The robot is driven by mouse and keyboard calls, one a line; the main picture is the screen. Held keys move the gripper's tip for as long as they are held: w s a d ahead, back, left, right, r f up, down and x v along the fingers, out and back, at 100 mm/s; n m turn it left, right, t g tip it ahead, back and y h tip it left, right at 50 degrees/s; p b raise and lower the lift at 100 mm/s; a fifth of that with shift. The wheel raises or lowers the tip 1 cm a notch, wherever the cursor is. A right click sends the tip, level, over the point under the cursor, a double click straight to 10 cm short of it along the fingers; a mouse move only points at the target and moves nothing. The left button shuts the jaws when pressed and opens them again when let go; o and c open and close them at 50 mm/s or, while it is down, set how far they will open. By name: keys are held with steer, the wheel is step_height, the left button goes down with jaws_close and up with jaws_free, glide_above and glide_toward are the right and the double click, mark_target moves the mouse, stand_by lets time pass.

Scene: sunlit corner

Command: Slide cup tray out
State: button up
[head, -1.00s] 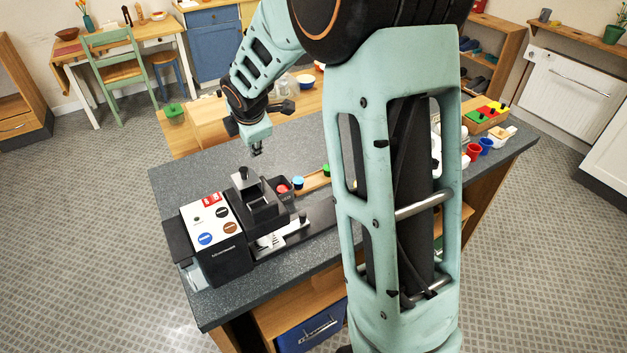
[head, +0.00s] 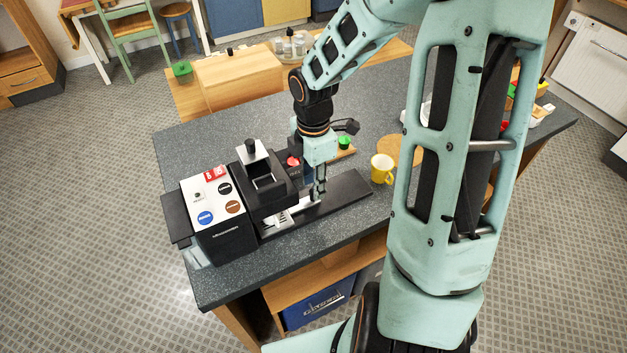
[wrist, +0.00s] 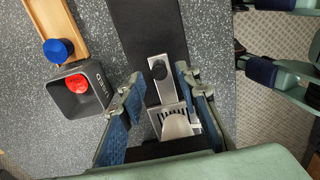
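The black coffee machine (head: 230,240) with a white button panel stands at the left of the counter. Its cup tray (head: 278,218) is a metal plate with a slotted grille low at the machine's right side. In the wrist view the cup tray (wrist: 153,90) has a black knob (wrist: 158,69) at its far end. My gripper (head: 320,195) is low over the tray's outer end. In the wrist view my gripper (wrist: 160,80) is open, with one finger on each side of the knob and a gap to both. Contact with the tray cannot be seen.
A dark flat strip (head: 350,190) runs right from the tray. A yellow mug (head: 382,169) stands beyond its end. A black box (wrist: 80,90) with a red capsule and a wooden rack (wrist: 58,30) with a blue capsule lie beside the strip.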

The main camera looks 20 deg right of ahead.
steer(key=shift+f+b, duration=2)
steer(key=shift+f, duration=0.2)
steer(key=shift+r, duration=0.2)
steer(key=shift+f+p, duration=0.1)
steer(key=shift+p, duration=0.2)
steer(key=c, duration=0.7)
steer(key=shift+o, duration=0.2)
steer(key=shift+d, duration=0.1)
